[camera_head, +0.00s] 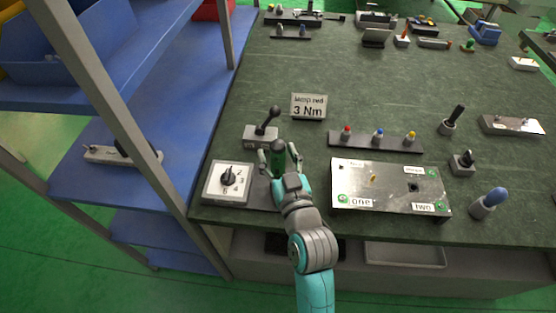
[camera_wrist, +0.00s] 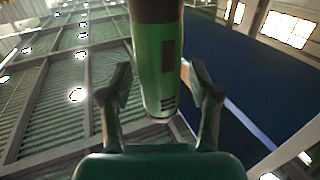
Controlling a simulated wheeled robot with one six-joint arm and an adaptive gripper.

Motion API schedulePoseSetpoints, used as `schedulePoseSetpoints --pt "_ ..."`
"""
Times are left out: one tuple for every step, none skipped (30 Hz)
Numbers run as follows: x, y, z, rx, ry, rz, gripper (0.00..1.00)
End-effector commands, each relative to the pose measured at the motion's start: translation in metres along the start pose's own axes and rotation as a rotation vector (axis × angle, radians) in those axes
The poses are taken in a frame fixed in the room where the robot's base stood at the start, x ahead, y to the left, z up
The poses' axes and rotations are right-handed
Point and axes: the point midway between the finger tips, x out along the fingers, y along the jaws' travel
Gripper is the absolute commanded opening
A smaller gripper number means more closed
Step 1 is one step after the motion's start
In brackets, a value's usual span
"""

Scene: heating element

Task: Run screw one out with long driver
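A green tool with a thick, dark-topped handle (camera_head: 279,152) stands upright at the table's near left; its lower end is hidden, and I cannot tell if it is the long driver. My gripper (camera_head: 279,158) has its fingers apart on either side of it. In the wrist view the green handle (camera_wrist: 160,65) is between the fingertips (camera_wrist: 158,80), with narrow gaps. A metal plate (camera_head: 390,180) lies to the right, with labels "one" (camera_head: 361,202) and "two" (camera_head: 423,207) beside green-ringed spots. A small brass piece (camera_head: 373,178) stands on the plate.
A dial box (camera_head: 228,183) is left of my gripper, and a lever box (camera_head: 262,135) stands behind. A sign reads 3 Nm (camera_head: 308,106). A dark rack (camera_head: 375,142) holds red-, blue- and yellow-topped pieces. A blue-handled tool (camera_head: 490,202) stands right of the plate.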

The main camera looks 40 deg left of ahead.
Motion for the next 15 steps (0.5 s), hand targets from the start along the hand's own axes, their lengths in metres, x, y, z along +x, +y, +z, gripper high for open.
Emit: schedulePoseSetpoints --pt "-0.0001 0.0001 0.0 0.0 0.0 0.0 0.43" --pt "-0.0001 0.0001 0.0 0.0 0.0 0.0 0.36" --pt "-0.0002 0.0001 0.0 0.0 0.0 0.0 0.26" --pt "-0.0002 0.0001 0.0 0.0 0.0 0.0 0.18" --pt "-0.0002 0.0001 0.0 0.0 0.0 0.0 0.11" --pt "-0.0002 0.0001 0.0 0.0 0.0 0.0 0.01" --pt "-0.0002 0.0001 -0.0001 0.0 0.0 0.0 0.0" --pt "-0.0002 0.0001 0.0 0.0 0.0 0.0 0.0" --pt "-0.0002 0.0002 -0.0012 0.0 0.003 0.0 0.0" --pt "-0.0002 0.0002 -0.0012 0.0 0.003 0.0 0.0" --pt "-0.0002 0.0002 -0.0012 0.0 0.003 0.0 0.0" --pt "-0.0002 0.0002 -0.0012 0.0 0.003 0.0 0.0" --pt "-0.0002 0.0002 -0.0012 0.0 0.003 0.0 0.0" --pt "-0.0002 0.0002 -0.0013 0.0 0.003 0.0 0.0" --pt "-0.0002 0.0002 -0.0018 0.0 0.003 0.0 0.0"
